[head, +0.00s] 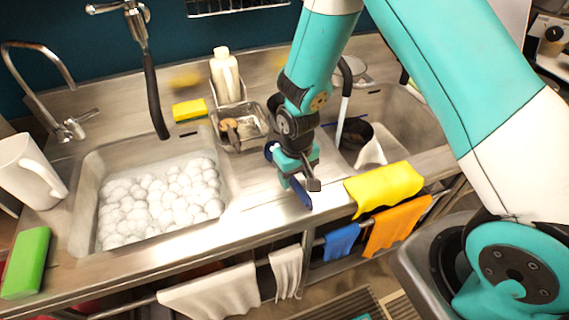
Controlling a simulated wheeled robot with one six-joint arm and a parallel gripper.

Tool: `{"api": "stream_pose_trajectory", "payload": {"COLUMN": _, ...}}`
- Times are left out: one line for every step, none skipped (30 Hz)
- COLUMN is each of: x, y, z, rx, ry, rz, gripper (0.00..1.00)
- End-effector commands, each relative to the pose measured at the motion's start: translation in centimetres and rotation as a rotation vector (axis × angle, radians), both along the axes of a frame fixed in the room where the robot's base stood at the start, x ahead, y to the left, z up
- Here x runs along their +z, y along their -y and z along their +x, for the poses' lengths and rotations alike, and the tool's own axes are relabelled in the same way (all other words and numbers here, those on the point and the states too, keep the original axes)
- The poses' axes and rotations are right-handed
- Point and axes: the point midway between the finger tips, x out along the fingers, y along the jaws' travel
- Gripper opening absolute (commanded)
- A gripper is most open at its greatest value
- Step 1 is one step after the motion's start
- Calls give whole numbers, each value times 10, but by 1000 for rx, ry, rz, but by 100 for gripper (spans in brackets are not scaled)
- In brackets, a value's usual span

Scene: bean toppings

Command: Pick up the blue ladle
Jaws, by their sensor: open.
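A blue ladle shows in the head view on the steel counter between the two sinks, largely hidden by my gripper. A dark blue rounded part shows just left of my gripper, and a blue strip that looks like its handle (301,195) shows below the gripper, near the counter's front edge. My gripper (299,180) points down over the ladle, very close to it. It is open; whether the fingers touch the ladle cannot be seen.
The left sink (84,205) is full of white foam. The right sink (405,125) holds a dark pot (354,131) and a white item. A yellow cloth (384,187) drapes over the front edge. A steel tray (250,142) and white bottle (226,75) stand behind my gripper.

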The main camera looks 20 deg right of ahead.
Motion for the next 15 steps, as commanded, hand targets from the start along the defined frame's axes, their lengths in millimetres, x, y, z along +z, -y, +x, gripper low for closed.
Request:
{"api": "stream_pose_trajectory", "payload": {"x": -5, "y": 0, "z": 0, "rx": 0, "ry": -3, "rz": 0, "gripper": 55}}
{"api": "stream_pose_trajectory", "payload": {"x": -9, "y": 0, "z": 0, "rx": 0, "ry": -2, "rz": 0, "gripper": 55}}
{"api": "stream_pose_trajectory", "payload": {"x": -12, "y": 0, "z": 0, "rx": 0, "ry": -2, "rz": 0, "gripper": 55}}
{"api": "stream_pose_trajectory", "payload": {"x": -15, "y": 0, "z": 0, "rx": 0, "ry": -2, "rz": 0, "gripper": 55}}
{"api": "stream_pose_trajectory", "payload": {"x": -17, "y": 0, "z": 0, "rx": 0, "ry": -2, "rz": 0, "gripper": 55}}
{"api": "stream_pose_trajectory", "payload": {"x": -18, "y": 0, "z": 0, "rx": 0, "ry": 0, "rz": 0, "gripper": 55}}
{"api": "stream_pose_trajectory", "payload": {"x": -19, "y": 0, "z": 0, "rx": 1, "ry": 1, "rz": 0, "gripper": 55}}
{"api": "stream_pose_trajectory", "payload": {"x": -19, "y": 0, "z": 0, "rx": 1, "ry": 1, "rz": 0, "gripper": 55}}
{"api": "stream_pose_trajectory", "payload": {"x": -19, "y": 0, "z": 0, "rx": 1, "ry": 1, "rz": 0, "gripper": 55}}
{"api": "stream_pose_trajectory", "payload": {"x": -19, "y": 0, "z": 0, "rx": 1, "ry": 2, "rz": 0, "gripper": 55}}
{"api": "stream_pose_trajectory", "payload": {"x": -19, "y": 0, "z": 0, "rx": 1, "ry": 1, "rz": 0, "gripper": 55}}
{"api": "stream_pose_trajectory", "payload": {"x": -19, "y": 0, "z": 0, "rx": 1, "ry": 1, "rz": 0, "gripper": 55}}
{"api": "stream_pose_trajectory", "payload": {"x": -19, "y": 0, "z": 0, "rx": 1, "ry": 1, "rz": 0, "gripper": 53}}
{"api": "stream_pose_trajectory", "payload": {"x": -19, "y": 0, "z": 0, "rx": 1, "ry": 1, "rz": 0, "gripper": 46}}
{"api": "stream_pose_trajectory", "payload": {"x": -19, "y": 0, "z": 0, "rx": 1, "ry": 1, "rz": 0, "gripper": 37}}
